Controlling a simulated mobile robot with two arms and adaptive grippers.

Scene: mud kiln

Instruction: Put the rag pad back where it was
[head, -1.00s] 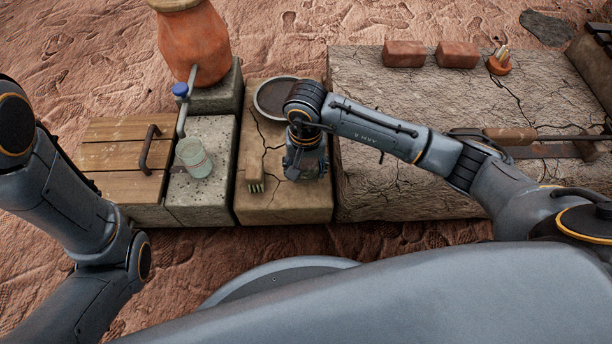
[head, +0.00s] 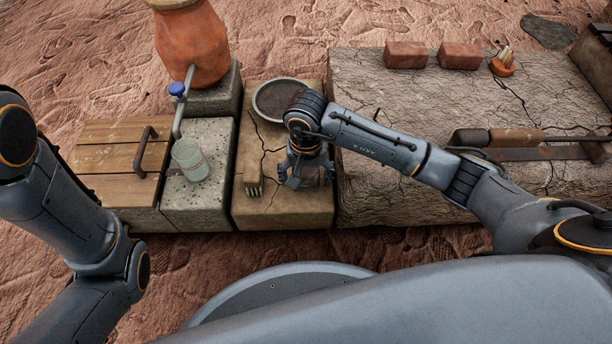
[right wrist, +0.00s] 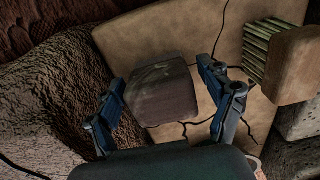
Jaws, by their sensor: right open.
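A brownish-grey block-shaped pad, which looks like the rag pad (right wrist: 165,92), lies on the tan cracked slab (right wrist: 205,30) in the right wrist view. My right gripper (right wrist: 162,80) is open, with one finger on each side of the pad and visible gaps between. In the head view my right gripper (head: 306,178) points down over the front right of the same slab (head: 285,212) and hides the pad. My left arm shows at the left, but its gripper is out of view.
A brush (head: 253,181) lies on the slab left of my right gripper, with a dark round dish (head: 272,98) behind. A glass (head: 190,160) stands on the grey block further left. A wide cracked stone block (head: 400,180) is right.

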